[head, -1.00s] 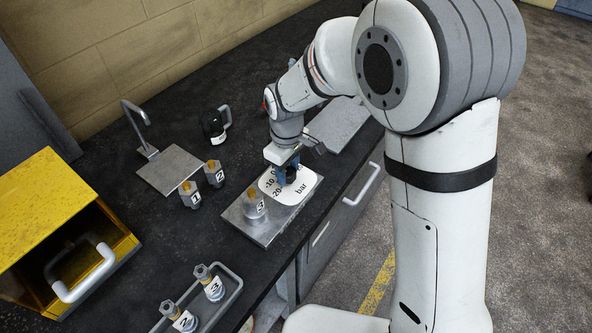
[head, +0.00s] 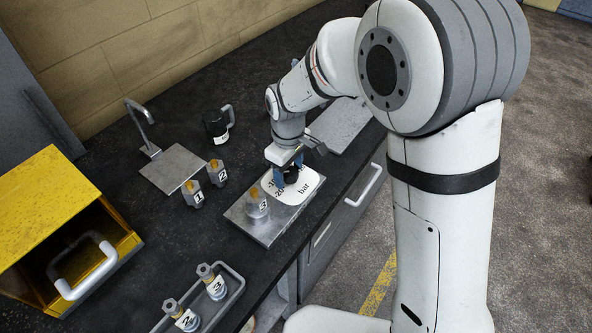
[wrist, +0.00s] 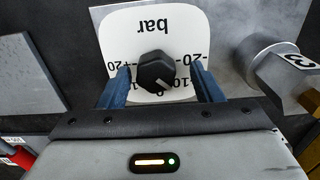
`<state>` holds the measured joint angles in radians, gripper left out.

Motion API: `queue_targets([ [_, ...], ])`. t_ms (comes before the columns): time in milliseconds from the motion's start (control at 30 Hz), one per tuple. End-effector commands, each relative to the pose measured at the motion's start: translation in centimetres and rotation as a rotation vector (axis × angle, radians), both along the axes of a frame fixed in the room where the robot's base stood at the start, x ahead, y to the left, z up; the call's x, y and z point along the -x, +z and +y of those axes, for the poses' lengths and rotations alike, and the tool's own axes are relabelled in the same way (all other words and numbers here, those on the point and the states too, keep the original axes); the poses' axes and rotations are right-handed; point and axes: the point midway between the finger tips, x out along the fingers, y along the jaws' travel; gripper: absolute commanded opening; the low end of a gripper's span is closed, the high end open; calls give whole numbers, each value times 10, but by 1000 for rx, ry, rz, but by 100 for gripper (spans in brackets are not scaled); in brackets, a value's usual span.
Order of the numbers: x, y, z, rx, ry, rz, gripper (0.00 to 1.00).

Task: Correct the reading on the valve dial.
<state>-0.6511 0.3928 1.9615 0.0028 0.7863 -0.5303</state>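The valve dial (head: 312,186) is a white plate marked "bar" on a metal base, with numbers from -20 to +20. It also shows upside down in the wrist view (wrist: 180,28). A black faceted knob (wrist: 155,70) sits at its middle, with a pale pointer mark at its lower right, roughly towards the -10 side; the exact reading is unclear. My gripper (wrist: 158,72) has its blue fingers on either side of the knob, with a visible gap on each side. In the head view my gripper (head: 289,172) hides part of the scale.
A yellow box (head: 50,215) and a plug rack (head: 232,290) are nearer.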

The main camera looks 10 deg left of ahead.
Motion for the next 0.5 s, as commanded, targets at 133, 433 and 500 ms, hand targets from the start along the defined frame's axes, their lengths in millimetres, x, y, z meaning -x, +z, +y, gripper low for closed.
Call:
queue_targets([
  [133, 0, -1, -1, 1, 0, 0, 60],
  [433, 0, 23, -1, -2, -1, -4, 60],
  [500, 0, 35, 0, -2, 0, -4, 60],
])
